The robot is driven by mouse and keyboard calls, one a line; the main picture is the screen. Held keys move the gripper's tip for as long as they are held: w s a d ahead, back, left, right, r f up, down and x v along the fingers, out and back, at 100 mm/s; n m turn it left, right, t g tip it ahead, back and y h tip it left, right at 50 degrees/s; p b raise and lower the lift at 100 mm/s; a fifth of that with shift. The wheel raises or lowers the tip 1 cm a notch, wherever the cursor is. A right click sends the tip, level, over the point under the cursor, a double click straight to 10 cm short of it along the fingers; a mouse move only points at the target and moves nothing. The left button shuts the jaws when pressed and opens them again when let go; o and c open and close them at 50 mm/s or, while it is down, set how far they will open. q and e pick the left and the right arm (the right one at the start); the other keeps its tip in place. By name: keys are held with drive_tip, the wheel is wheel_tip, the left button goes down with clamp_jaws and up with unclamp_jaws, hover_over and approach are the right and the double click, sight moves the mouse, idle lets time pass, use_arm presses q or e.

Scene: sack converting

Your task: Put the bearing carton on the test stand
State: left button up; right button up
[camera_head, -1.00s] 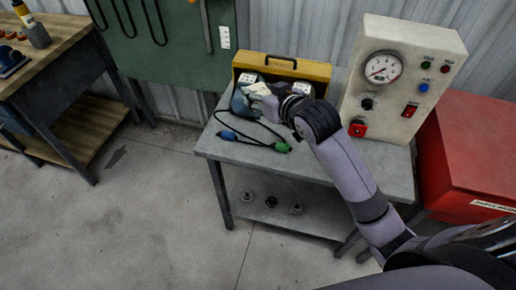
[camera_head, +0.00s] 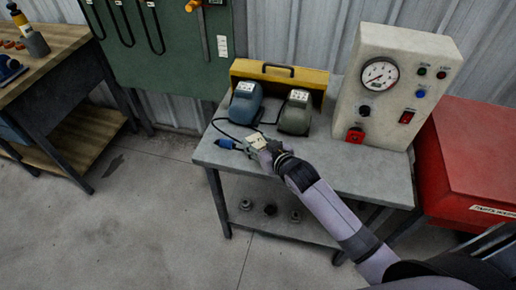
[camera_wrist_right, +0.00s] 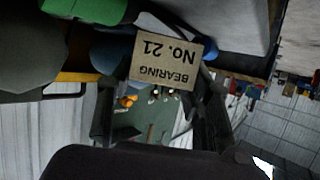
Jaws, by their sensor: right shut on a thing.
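My right gripper (camera_head: 262,146) is shut on the small bearing carton (camera_head: 256,140). In the right wrist view the carton (camera_wrist_right: 165,62) is tan, reads "BEARING No. 21" upside down, and sits between the two fingers. The test stand, a grey table (camera_head: 350,180) with a gauge panel (camera_head: 396,85) at its back right, lies under the gripper. The carton is over the stand's front left part; I cannot tell whether it touches the top. My left gripper is not in view.
A blue machine (camera_head: 246,102) and a grey-green machine (camera_head: 295,112) stand behind the gripper, before a yellow case (camera_head: 310,75). A blue cable plug (camera_head: 226,144) lies left of the gripper. A red chest (camera_head: 470,160) stands right. The stand's front right top is clear.

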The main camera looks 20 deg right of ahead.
drive_tip(key=shift+f, duration=1.25)
drive_tip(key=o, duration=1.2)
drive_tip(key=shift+f, duration=0.1)
drive_tip(key=shift+o, duration=0.2)
drive_tip(key=shift+s, duration=0.1)
drive_tip(key=v, duration=1.2)
